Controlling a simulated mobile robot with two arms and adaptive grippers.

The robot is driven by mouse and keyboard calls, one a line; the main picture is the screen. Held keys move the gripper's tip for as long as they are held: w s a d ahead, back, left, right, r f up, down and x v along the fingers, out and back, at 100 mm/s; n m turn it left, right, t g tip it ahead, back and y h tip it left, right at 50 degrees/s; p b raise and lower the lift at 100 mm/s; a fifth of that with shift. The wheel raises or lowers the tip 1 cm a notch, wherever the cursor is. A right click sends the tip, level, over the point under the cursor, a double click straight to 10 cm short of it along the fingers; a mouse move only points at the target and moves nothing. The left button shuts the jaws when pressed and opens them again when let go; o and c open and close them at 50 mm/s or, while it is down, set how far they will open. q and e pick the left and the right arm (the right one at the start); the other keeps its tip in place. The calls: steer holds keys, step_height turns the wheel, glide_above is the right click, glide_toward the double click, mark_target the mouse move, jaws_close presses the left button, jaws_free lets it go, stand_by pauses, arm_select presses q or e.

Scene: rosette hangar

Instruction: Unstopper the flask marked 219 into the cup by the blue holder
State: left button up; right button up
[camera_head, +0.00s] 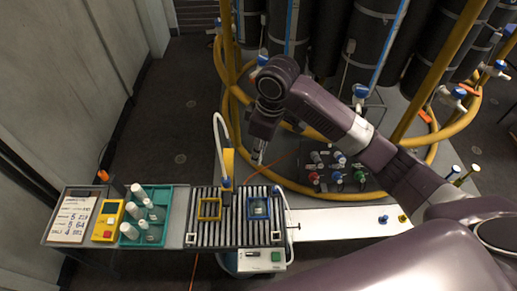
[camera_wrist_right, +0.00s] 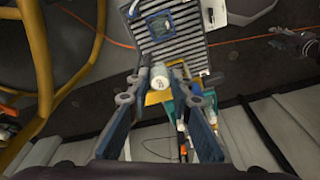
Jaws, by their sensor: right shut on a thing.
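My right gripper (camera_head: 258,153) hangs above and behind the ribbed rack. In the right wrist view my right gripper (camera_wrist_right: 162,76) is shut on a white, round-topped thing (camera_wrist_right: 161,82) with dark marks too small to read. I cannot tell whether it is a stopper or a whole flask. The blue holder (camera_head: 249,208) is a square frame on the ribbed rack, with a pale item inside; it also shows in the wrist view (camera_wrist_right: 147,29). A small white square piece (camera_head: 276,236), perhaps the cup, is just in front of it. The number 219 is not readable on any flask.
A yellow holder (camera_head: 201,217) stands left of the blue one on the ribbed rack (camera_head: 233,236). A teal tray (camera_head: 127,240) holds several white-capped bottles. A yellow device (camera_head: 107,220) and a written board (camera_head: 74,219) lie further left. A white strip (camera_head: 340,221) extends right. Yellow pipes (camera_head: 227,60) stand behind.

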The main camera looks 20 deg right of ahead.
steer(key=s+d+f+b, duration=0.1)
steer(key=s+f, duration=0.3)
steer(key=f, duration=0.6)
steer(key=s+d+f+b, duration=0.1)
steer(key=s+f, duration=0.3)
steer(key=f, duration=0.5)
steer(key=s+d+f+b, duration=0.1)
steer(key=s+f+b, duration=0.2)
steer(key=f, duration=0.7)
steer(key=shift+s+f, duration=0.35)
steer(key=shift+s, duration=0.45)
steer(key=shift+r, duration=0.4)
steer(key=shift+f+p, duration=0.3)
steer(key=shift+f, duration=0.05)
steer(key=shift+f, duration=0.1)
steer(key=shift+f+b, duration=0.55)
steer(key=shift+f, duration=0.35)
